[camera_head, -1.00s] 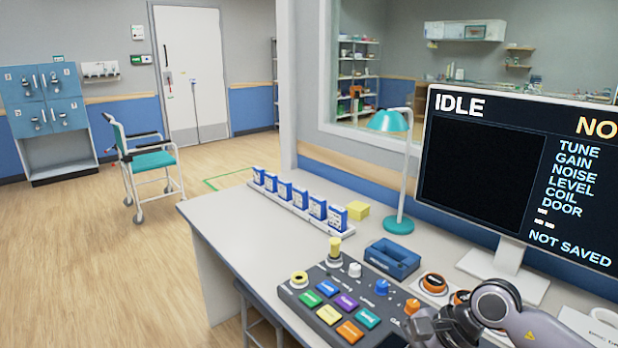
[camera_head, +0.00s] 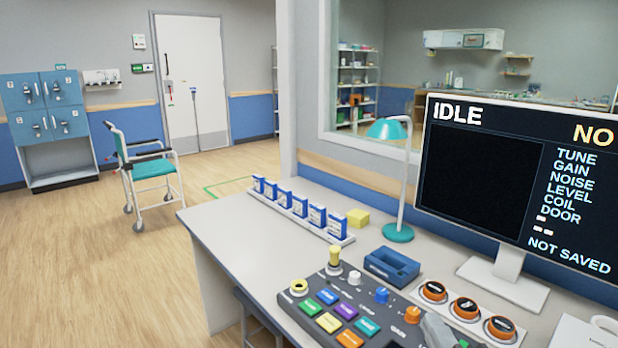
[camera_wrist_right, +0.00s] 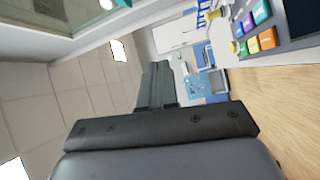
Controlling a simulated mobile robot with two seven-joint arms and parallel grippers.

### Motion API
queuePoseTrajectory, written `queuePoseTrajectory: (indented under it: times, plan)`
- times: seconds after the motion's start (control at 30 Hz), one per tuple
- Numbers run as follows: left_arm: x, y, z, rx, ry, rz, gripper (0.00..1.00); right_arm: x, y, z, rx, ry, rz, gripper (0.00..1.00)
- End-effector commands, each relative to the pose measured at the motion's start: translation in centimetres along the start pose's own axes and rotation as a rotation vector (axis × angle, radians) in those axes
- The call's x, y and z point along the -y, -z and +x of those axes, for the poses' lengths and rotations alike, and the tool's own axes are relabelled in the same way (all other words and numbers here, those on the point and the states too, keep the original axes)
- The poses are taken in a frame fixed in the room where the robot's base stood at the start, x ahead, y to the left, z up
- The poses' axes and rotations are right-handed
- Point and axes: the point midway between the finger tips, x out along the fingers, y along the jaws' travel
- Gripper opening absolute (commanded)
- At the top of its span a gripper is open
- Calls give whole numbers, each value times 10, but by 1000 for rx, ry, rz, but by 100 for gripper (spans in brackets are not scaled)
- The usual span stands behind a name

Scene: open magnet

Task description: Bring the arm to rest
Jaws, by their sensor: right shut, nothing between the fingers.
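My right gripper (camera_head: 438,330) shows only as a grey piece at the bottom edge of the head view, in front of the control panel's right end. In the right wrist view its fingers (camera_wrist_right: 155,88) are together with nothing between them. The control panel (camera_head: 338,306) lies on the desk with coloured buttons and knobs. In the wrist view the panel (camera_wrist_right: 262,28) shows at the upper right, apart from the fingers. My left gripper is not in view.
A wheeled chair (camera_head: 155,170) stands on open floor.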

Motion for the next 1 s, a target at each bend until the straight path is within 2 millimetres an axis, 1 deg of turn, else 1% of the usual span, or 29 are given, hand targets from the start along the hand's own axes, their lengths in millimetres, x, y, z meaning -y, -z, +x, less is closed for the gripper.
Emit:
queuePoseTrajectory:
  times: [0.03, 0.1, 0.17, 0.2, 0.27, 0.3, 0.4, 0.5, 0.6, 0.8, 0.9, 1.0]
  plan:
    - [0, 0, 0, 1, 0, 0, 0, 16, -15, -12, 82, 78, 117, 0]
    - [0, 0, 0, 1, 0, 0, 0, 39, -33, -29, 199, 184, 275, 0]
    - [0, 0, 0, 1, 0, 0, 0, 60, -46, -49, 302, 277, 405, 0]
    - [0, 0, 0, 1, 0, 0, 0, 74, -52, -63, 370, 338, 487, 0]
    - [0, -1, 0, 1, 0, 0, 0, 93, -60, -86, 472, 426, 604, 0]
    - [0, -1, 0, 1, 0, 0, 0, 105, -62, -102, 536, 483, 672, 0]
    - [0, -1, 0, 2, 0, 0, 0, 127, -65, -138, 676, 601, 809, 0]
    - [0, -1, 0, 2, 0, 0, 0, 143, -63, -170, 794, 701, 912, 0]
    - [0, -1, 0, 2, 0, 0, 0, 153, -60, -199, 896, 783, 990, 0]
    - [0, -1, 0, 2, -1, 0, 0, 164, -48, -253, 1086, 937, 1111, 0]
    - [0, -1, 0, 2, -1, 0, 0, 175, -50, -240, 1035, 903, 1121, 0]
    - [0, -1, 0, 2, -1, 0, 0, 185, -50, -231, 991, 875, 1136, 0]
